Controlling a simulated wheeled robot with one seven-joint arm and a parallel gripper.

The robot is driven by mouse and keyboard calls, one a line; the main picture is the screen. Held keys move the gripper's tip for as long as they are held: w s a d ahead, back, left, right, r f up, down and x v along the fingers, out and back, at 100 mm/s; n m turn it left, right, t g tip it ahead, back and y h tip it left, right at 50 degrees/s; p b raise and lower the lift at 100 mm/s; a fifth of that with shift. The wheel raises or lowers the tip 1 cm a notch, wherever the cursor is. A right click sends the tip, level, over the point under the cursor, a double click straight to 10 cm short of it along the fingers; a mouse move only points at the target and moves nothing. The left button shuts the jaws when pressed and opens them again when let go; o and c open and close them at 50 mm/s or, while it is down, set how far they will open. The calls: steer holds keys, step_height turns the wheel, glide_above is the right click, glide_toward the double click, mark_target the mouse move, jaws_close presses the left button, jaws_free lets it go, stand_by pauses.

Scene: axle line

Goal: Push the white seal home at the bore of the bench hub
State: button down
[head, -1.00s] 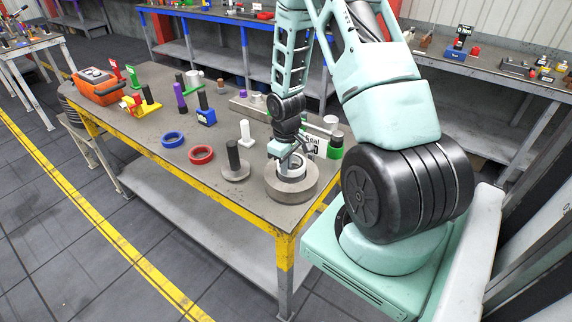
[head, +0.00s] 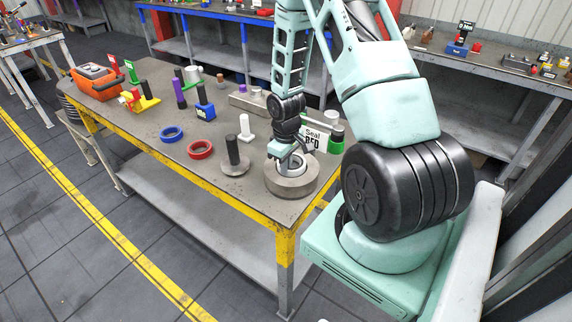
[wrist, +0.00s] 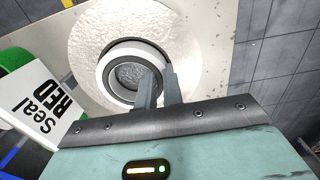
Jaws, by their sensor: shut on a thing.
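The bench hub (head: 291,186) is a thick grey disc at the near right corner of the bench; its pale face also shows in the wrist view (wrist: 195,40). The white seal (wrist: 112,68) is a ring at the hub's bore, around a dark inner ring and a grey centre. My gripper (wrist: 160,82) is shut on the seal's near right wall in the wrist view. The fingers hide that part of the seal. In the head view my gripper (head: 287,163) points down over the hub and covers part of the bore. I cannot tell how deep the seal sits.
A sign reading "Seal RED" (head: 313,138) stands close behind the hub, near a green item (head: 336,140). A black post on a grey base (head: 233,164), a red ring (head: 200,149) and a blue ring (head: 172,134) lie to the left. The bench's front edge is close.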

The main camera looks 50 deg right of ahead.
steer(key=c, duration=1.5)
jaws_free()
steer(key=shift+f, duration=0.1)
steer(key=shift+o, duration=0.2)
step_height(320, 180, up, 17)
steer(key=b, duration=0.2)
steer(key=shift+r, duration=0.2)
